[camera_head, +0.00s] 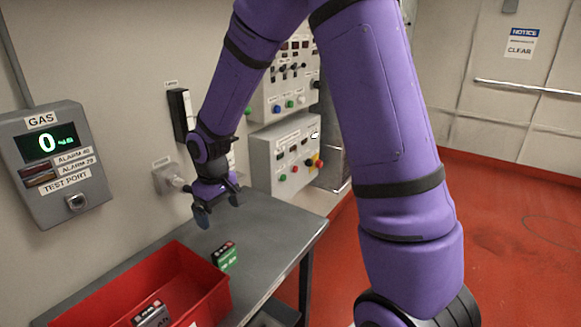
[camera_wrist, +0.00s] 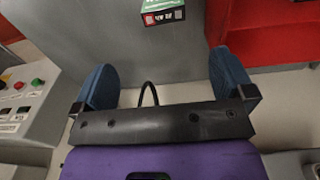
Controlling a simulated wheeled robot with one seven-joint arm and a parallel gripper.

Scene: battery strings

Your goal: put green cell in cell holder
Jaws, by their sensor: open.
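The green cell (camera_head: 224,259) has a dark top and stands on the grey table beside the red bin. It also shows at the top edge of the wrist view (camera_wrist: 163,13), partly cut off. My gripper (camera_head: 218,208) is open and empty, above the table and apart from the cell, toward the wall side. In the wrist view its two blue fingers (camera_wrist: 162,72) are spread wide with bare table between them. I cannot tell for sure which thing is the cell holder. A black upright holder-like fixture (camera_head: 181,115) is on the wall under a small label.
A red bin (camera_head: 215,297) on the table (camera_head: 273,222) holds a dark cell (camera_head: 151,314). A gas alarm box (camera_head: 57,165), a grey wall fitting (camera_head: 168,177) and control panels (camera_head: 287,155) line the wall. The table's right part is clear.

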